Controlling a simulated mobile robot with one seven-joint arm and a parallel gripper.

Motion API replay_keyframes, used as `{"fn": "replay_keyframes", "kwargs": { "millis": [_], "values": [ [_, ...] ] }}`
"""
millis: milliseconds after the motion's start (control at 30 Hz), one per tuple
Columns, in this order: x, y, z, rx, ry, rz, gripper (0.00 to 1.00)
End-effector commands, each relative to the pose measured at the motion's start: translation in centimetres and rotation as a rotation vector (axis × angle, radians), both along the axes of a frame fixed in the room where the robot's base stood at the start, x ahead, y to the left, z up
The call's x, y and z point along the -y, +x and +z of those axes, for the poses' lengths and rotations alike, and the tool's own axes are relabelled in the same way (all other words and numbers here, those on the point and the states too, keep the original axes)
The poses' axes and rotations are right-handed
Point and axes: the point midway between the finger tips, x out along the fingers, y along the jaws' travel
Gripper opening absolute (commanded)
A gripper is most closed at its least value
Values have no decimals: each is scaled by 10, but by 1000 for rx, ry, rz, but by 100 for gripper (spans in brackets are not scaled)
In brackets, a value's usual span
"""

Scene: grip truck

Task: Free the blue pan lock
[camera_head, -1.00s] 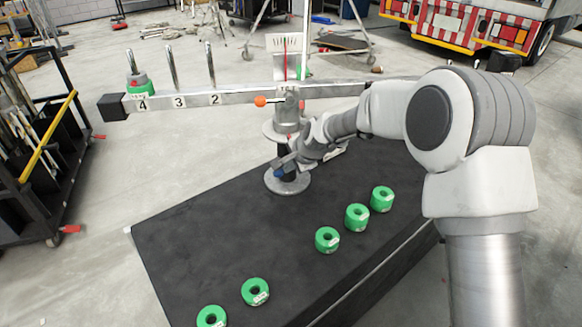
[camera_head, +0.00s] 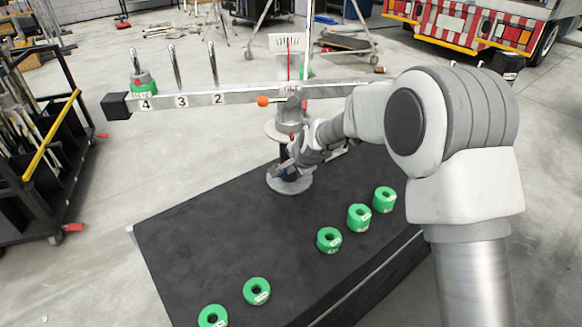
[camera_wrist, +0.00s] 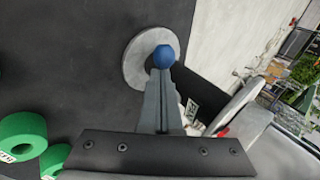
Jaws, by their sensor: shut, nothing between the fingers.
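The blue pan lock shows as a round blue knob (camera_wrist: 164,56) in the wrist view, over the grey round base plate (camera_wrist: 137,66). In the head view that base (camera_head: 290,184) stands on the black platform and carries the balance's post. My gripper (camera_wrist: 161,76) is shut and empty, its fingertips right at the knob. I cannot tell whether they touch it. In the head view my gripper (camera_head: 288,166) is low beside the post, and the knob is small and partly hidden there.
Several green ring weights (camera_head: 329,239) lie along the platform (camera_head: 220,240); another sits on the peg marked 4 (camera_head: 143,84). A black rack cart (camera_head: 40,150) stands at left. A fire truck (camera_head: 480,25) is behind.

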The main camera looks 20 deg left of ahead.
Motion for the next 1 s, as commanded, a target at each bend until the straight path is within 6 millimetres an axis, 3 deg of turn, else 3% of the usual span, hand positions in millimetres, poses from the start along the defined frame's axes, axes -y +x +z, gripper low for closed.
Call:
{"fn": "replay_keyframes", "kwargs": {
  "millis": [367,1000],
  "values": [
    [-3,-4,-7,101,-54,5,0],
    [-1,-2,-32,480,-252,6,0]
  ]
}}
